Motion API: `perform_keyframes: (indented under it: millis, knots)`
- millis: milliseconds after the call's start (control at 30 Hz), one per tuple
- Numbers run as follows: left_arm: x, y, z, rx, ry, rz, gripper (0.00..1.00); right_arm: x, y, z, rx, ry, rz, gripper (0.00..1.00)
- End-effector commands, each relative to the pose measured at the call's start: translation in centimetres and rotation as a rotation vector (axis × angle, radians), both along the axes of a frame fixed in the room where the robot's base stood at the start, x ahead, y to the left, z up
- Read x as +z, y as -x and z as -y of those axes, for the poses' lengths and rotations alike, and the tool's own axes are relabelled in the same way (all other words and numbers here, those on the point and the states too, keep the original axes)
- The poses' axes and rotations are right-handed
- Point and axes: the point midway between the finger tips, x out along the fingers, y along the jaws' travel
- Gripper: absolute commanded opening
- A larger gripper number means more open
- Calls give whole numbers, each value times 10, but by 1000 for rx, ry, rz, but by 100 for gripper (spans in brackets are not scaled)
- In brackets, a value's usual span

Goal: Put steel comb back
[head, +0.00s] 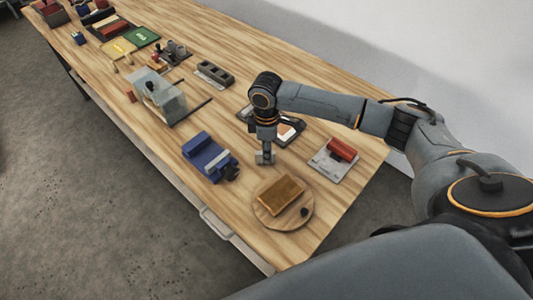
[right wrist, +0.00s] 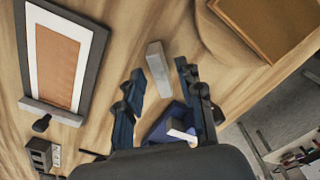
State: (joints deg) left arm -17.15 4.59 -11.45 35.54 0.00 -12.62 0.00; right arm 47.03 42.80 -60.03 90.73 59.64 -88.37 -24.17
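A small plain grey metal bar (right wrist: 158,68), which may be the steel comb, shows in the right wrist view between my right fingertips. No teeth can be made out on it. My right gripper (right wrist: 161,80) has its dark fingers spread to either side of the bar, with a visible gap. In the head view the right gripper (head: 265,151) points down at the table, with a grey piece (head: 265,158) at its tip. I cannot tell there whether the two touch. My left gripper is not in view.
A blue holder (head: 209,157) stands just left of the gripper. A round wooden board (head: 266,212) with a brown pad is in front. A framed panel (head: 291,130) lies behind, and a red roller (head: 342,150) on a grey plate lies right. A clear box (head: 165,103) stands further left.

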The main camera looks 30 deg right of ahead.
Motion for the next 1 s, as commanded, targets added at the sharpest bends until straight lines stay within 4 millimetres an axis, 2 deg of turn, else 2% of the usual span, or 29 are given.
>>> perform_keyframes:
  millis: [200, 400, 600, 1000]
  knots:
    - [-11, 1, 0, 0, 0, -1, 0, 48, -1, 0, 0, -1, 5, 37]
    - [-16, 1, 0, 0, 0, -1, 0, 83, -1, 0, -2, -2, 3, 37]
    - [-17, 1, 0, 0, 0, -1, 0, 97, 0, 0, -2, 0, 0, 37]
    - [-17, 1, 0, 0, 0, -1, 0, 97, 0, 0, -2, 0, -1, 37]
